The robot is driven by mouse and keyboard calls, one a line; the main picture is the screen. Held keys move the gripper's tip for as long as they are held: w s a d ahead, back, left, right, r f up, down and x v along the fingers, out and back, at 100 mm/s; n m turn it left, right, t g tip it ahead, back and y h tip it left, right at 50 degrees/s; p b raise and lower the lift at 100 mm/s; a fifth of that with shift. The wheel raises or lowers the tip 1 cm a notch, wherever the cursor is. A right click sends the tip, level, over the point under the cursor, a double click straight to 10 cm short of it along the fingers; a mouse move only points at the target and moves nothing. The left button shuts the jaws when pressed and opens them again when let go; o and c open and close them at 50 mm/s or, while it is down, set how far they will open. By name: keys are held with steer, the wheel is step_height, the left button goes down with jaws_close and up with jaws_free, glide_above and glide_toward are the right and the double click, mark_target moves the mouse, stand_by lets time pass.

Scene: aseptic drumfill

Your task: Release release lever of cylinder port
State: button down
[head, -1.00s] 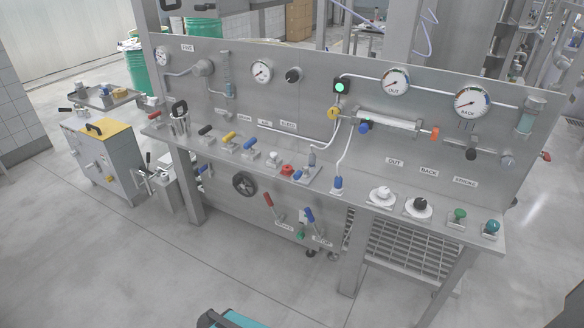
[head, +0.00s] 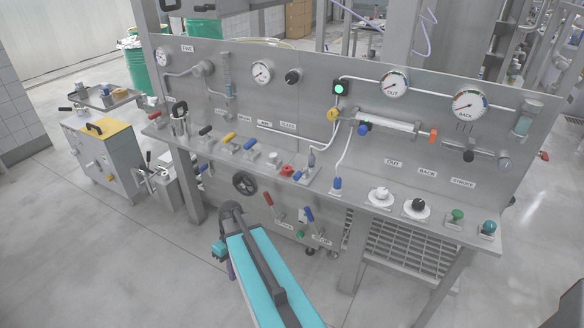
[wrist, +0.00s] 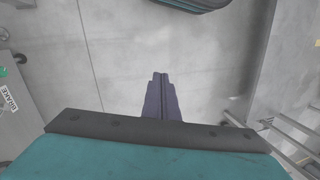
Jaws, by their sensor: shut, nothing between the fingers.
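A clear cylinder (head: 388,124) is mounted across the right half of the upright panel. A yellow knob (head: 333,114) is at its left end, a blue knob (head: 364,128) below it and an orange piece (head: 433,135) at its right. On the bench, a white hose runs down to a blue fitting (head: 337,184); a small blue-handled part (head: 297,175) stands left of it. I cannot tell which part is the port's release lever. My gripper (wrist: 160,76) is shut and empty, pointing at bare floor in the wrist view. In the head view it is mostly hidden, low in front of the bench.
A red lever (head: 268,200) and a blue lever (head: 309,214) stick out below the bench. The bench top (head: 360,200) carries several knobs and toggles. The floor (head: 120,270) in front is clear.

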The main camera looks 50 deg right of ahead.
steer(key=w+d+r+t, duration=0.2)
steer(key=w+d+r, duration=0.2)
steer(key=d+r, duration=0.55)
step_height(320, 180, up, 30)
steer(key=n+t+h+p, duration=0.1)
steer(key=n+t+p, duration=0.1)
steer(key=t, duration=0.1)
glide_above(301, 173)
steer(key=w+a, duration=0.2)
steer(key=shift+w+a+f, duration=0.15)
steer(key=shift+f, duration=0.1)
steer(key=shift+f, duration=0.15)
step_height(301, 173, down, 10)
steer(key=p, duration=0.5)
steer(key=shift+s, duration=0.25)
